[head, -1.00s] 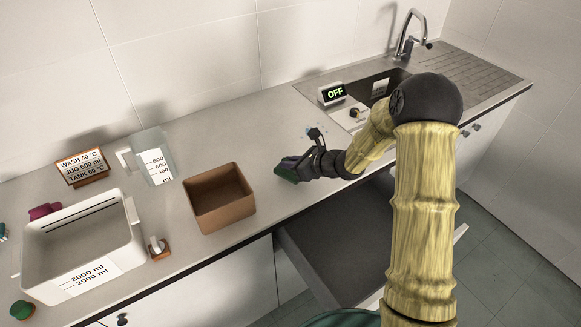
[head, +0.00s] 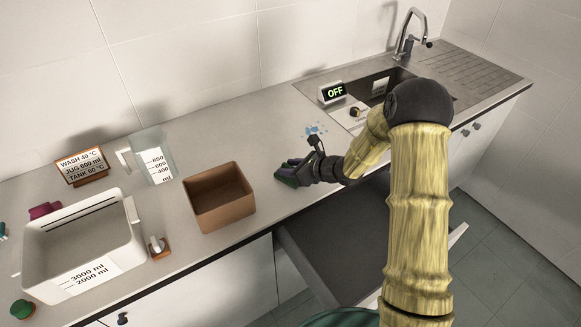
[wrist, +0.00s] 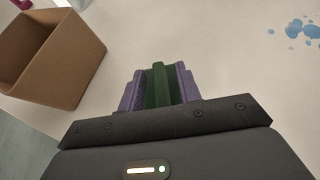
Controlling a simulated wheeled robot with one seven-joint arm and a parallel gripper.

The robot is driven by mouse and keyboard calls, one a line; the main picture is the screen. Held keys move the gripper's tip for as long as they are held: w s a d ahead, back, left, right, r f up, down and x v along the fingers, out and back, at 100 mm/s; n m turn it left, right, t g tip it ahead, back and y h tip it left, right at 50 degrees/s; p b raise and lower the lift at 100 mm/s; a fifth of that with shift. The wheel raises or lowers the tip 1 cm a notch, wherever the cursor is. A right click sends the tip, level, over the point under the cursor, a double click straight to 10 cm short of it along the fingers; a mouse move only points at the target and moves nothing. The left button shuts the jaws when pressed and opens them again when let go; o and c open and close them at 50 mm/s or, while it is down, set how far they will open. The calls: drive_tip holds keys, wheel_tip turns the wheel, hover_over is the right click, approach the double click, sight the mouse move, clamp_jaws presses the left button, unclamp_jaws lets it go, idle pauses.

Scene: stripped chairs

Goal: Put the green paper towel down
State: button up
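The green paper towel (wrist: 158,86) shows as a dark green strip between the purple fingers of my gripper (wrist: 158,78) in the wrist view. The fingers press on it from both sides, and the rest of it is hidden. In the head view my gripper (head: 286,174) is low over the front part of the counter (head: 262,133), right of the brown box. I cannot tell whether the towel touches the counter.
A brown open box (head: 219,198) stands just left of my gripper. Blue spilled drops (head: 316,129) lie on the counter behind it. An open drawer (head: 318,262) is below the front edge. A white tank (head: 82,250) and a clear jug (head: 154,157) stand further left.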

drive_tip(key=shift+r, duration=0.2)
drive_tip(key=shift+s+d, duration=0.1)
drive_tip(key=shift+d, duration=0.15)
drive_tip(key=b+v, duration=0.1)
drive_tip(key=v, duration=1)
drive_tip(key=shift+s, duration=0.2)
drive_tip(key=shift+d+r, duration=0.1)
drive_tip(key=s+n+g+h, duration=0.2)
drive_tip(key=s+n+g, duration=0.1)
drive_tip(key=s+n, duration=0.4)
drive_tip(key=s+d+r+n+h, duration=0.1)
drive_tip(key=s+d+n+h, duration=0.3)
drive_tip(key=s+n, duration=0.2)
drive_tip(key=s+d+r+n+g+h, duration=0.1)
drive_tip(key=s+d+n+h, duration=0.3)
drive_tip(key=s+n, duration=0.3)
drive_tip(key=shift+s+d+r+n, duration=0.35)
drive_tip(key=shift+d+n, duration=0.1)
drive_tip(key=shift+n, duration=1.85)
